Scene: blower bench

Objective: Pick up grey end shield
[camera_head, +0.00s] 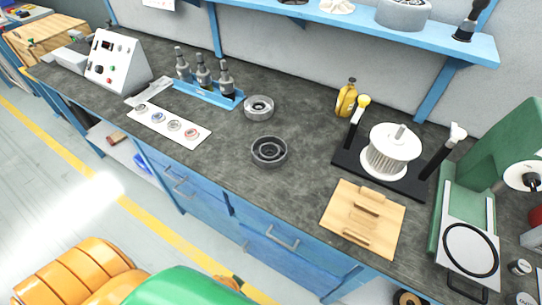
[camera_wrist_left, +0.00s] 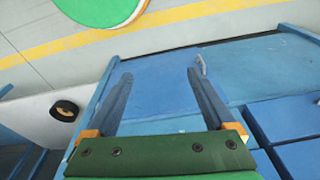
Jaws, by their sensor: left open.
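Two round grey parts lie apart on the dark bench top in the head view. One is a dark grey ring-shaped part (camera_head: 269,151) with a stepped, hollow centre, near the middle of the bench. The other is a lighter grey metal ring (camera_head: 258,107) just behind it. I cannot tell for sure which is the grey end shield. My left gripper (camera_wrist_left: 159,73) shows only in the left wrist view. Its two fingers are wide apart with nothing between them, over the blue cabinet fronts and floor, away from both parts. My right gripper is not in view.
A white plate (camera_head: 155,127) with small rings and a blue rack (camera_head: 222,99) of tools stand left. A black fixture (camera_head: 408,187) with a white rotor, a wooden block (camera_head: 340,216) and a green press (camera_head: 449,212) stand right. A blue shelf (camera_head: 340,28) hangs behind.

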